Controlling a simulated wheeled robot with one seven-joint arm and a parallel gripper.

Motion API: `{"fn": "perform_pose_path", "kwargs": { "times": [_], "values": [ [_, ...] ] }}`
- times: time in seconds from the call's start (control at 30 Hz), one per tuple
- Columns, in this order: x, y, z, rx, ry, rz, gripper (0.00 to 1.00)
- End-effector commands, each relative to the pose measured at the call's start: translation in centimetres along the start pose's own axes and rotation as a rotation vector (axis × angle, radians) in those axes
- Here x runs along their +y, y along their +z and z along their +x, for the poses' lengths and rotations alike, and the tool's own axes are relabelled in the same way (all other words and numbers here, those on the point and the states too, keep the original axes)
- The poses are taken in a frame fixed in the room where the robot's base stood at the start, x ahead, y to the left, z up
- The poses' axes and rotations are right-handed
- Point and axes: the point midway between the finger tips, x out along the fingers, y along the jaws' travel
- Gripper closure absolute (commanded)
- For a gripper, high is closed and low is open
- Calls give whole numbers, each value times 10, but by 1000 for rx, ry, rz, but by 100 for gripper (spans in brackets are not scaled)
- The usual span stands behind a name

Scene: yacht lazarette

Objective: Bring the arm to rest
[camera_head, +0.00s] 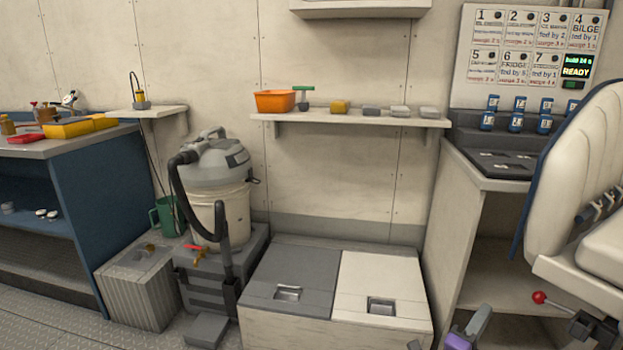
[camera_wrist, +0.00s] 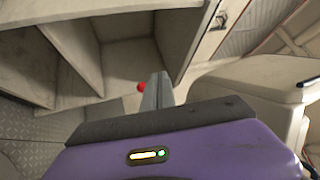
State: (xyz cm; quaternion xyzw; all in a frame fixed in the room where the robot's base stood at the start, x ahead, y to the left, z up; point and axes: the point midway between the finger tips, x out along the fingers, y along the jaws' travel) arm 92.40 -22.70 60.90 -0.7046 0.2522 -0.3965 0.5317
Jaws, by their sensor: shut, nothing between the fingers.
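My gripper (camera_wrist: 157,84) is shut and empty in the wrist view, its grey fingers together beyond the purple wrist housing. In the head view my gripper (camera_head: 482,314) shows low at the right of the bottom edge. It is in front of the cabinet under the switch console and to the left of a lever with a red knob (camera_head: 539,297). The red knob (camera_wrist: 141,87) also shows just left of the fingers in the wrist view; I cannot tell the gap between them. Most of my arm is out of view.
A padded white seat (camera_head: 585,170) stands close on the right. The locker box with a grey lid (camera_head: 300,268) and a white lid (camera_head: 383,275) is to the left. A vacuum (camera_head: 217,165) on a bucket stands farther left. Bare floor shows at the lower left.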

Motion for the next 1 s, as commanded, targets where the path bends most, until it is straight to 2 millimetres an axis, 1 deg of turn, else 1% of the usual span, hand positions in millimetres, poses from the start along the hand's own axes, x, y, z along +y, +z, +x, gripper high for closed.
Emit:
{"fn": "perform_pose_path", "kwargs": {
  "times": [0.03,0.13,0.27,0.37,0.57,0.6,0.67,0.7,0.77,0.8,0.87,0.9,1.0],
  "values": [
    [-13,1,-4,-40,-45,-35,100],
    [-32,0,-20,-121,-127,-124,100],
    [-45,-6,-47,-217,-215,-243,100],
    [-52,-14,-76,-295,-281,-351,100],
    [-59,-40,-150,-460,-397,-582,100],
    [-60,-46,-165,-490,-416,-626,100],
    [-61,-56,-187,-535,-441,-691,100],
    [-63,-64,-201,-564,-456,-731,100],
    [-64,-75,-222,-606,-476,-791,100],
    [-65,-83,-236,-633,-487,-830,100],
    [-68,-95,-257,-675,-503,-885,100],
    [-70,-103,-270,-702,-511,-921,100],
    [-76,-125,-300,-766,-528,-1005,100]
  ]
}}
